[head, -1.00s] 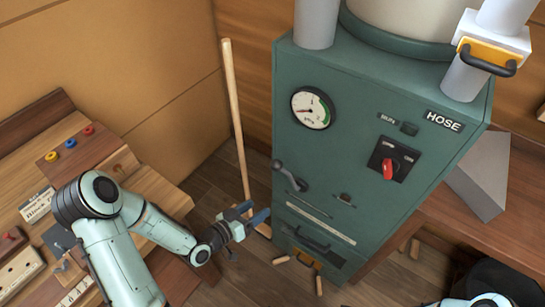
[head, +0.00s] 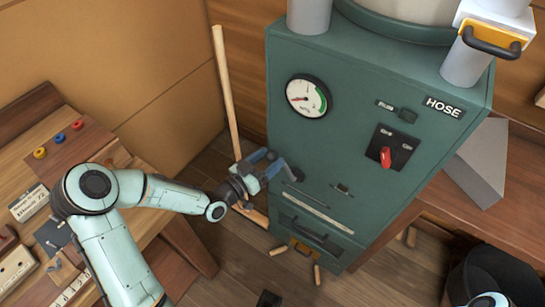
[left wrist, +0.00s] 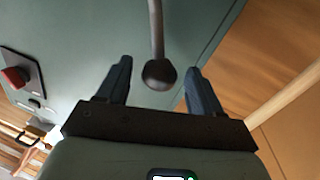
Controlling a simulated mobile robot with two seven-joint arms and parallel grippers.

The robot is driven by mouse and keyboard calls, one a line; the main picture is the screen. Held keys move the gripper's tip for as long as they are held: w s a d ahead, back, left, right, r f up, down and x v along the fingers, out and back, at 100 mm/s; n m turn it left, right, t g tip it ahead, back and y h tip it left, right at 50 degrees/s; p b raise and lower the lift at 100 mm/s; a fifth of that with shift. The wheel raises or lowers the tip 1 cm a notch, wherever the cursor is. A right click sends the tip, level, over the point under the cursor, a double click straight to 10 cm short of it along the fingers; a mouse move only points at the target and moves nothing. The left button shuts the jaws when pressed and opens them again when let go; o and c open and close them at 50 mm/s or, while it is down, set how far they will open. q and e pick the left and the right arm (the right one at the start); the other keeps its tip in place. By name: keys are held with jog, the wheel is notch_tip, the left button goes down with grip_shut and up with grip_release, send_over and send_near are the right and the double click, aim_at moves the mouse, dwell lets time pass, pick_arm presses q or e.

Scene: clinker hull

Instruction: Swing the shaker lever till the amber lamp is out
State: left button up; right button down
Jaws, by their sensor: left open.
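The shaker lever (head: 294,174) is a grey crank on the front of the green cabinet (head: 345,140), partly hidden by my left gripper in the head view. In the left wrist view its dark round knob (left wrist: 159,75) hangs on a grey rod between my spread fingers, with space on both sides. My left gripper (head: 272,163) is open at the lever; it also shows in the left wrist view (left wrist: 160,86). I cannot make out a lit amber lamp on the cabinet front. My right gripper is not in view.
The cabinet has a round gauge (head: 307,97), a red rotary switch (head: 386,157) and a low drawer handle (head: 310,235). A wooden pole (head: 226,90) leans beside it. A workbench (head: 105,150) stands at left, a black bin (head: 510,270) at lower right.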

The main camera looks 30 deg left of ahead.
pick_arm(q)
jog(key=shift+x, duration=1)
grip_shut()
